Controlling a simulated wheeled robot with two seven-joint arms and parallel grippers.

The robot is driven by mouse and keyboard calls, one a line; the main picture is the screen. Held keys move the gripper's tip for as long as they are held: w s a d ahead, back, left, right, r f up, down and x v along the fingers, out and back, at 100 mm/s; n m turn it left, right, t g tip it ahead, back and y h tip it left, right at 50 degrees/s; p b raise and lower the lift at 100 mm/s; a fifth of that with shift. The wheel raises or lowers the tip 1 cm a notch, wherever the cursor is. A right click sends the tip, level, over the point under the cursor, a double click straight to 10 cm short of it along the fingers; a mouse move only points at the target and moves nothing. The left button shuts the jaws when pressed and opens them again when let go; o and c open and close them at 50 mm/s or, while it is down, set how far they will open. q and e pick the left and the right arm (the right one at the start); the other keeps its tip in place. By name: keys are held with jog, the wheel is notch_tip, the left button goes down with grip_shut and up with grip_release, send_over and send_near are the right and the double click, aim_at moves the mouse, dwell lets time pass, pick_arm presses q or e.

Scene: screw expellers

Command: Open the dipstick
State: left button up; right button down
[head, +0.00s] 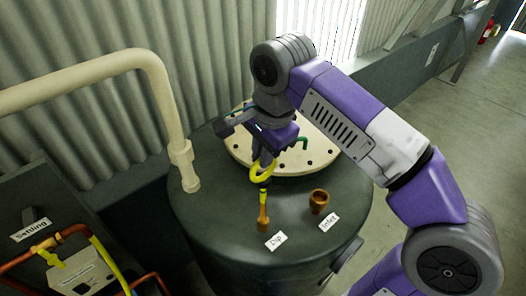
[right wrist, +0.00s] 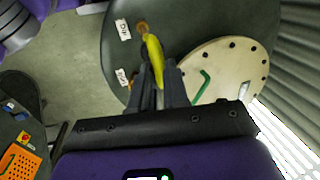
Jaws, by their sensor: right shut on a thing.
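The dipstick, with a yellow looped handle (head: 262,173), stands over the brass dip fitting (head: 263,222) on top of the dark round tank (head: 220,215), by the "Dip" label (head: 276,241). My right gripper (head: 264,165) comes down from above and is shut on the yellow handle. In the right wrist view the handle (right wrist: 154,52) passes between the two dark fingers (right wrist: 157,75), with its far end at the brass fitting (right wrist: 142,27). I cannot tell whether the dipstick is fully seated in its fitting. My left gripper is not in view.
A pale bolted cover (head: 322,158) with a green handle (head: 304,143) lies behind. A thick cream pipe (head: 160,90) rises at the left. Copper pipes (head: 110,262) are lower left.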

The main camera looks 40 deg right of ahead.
jog(key=c, duration=1.1)
grip_release()
jog(key=shift+s+r, duration=0.25)
jog(key=shift+r, duration=1)
jog(key=shift+s+r, duration=0.2)
jog(key=shift+r, duration=1)
jog(key=shift+s+r, duration=0.25)
jog(key=shift+r, duration=1)
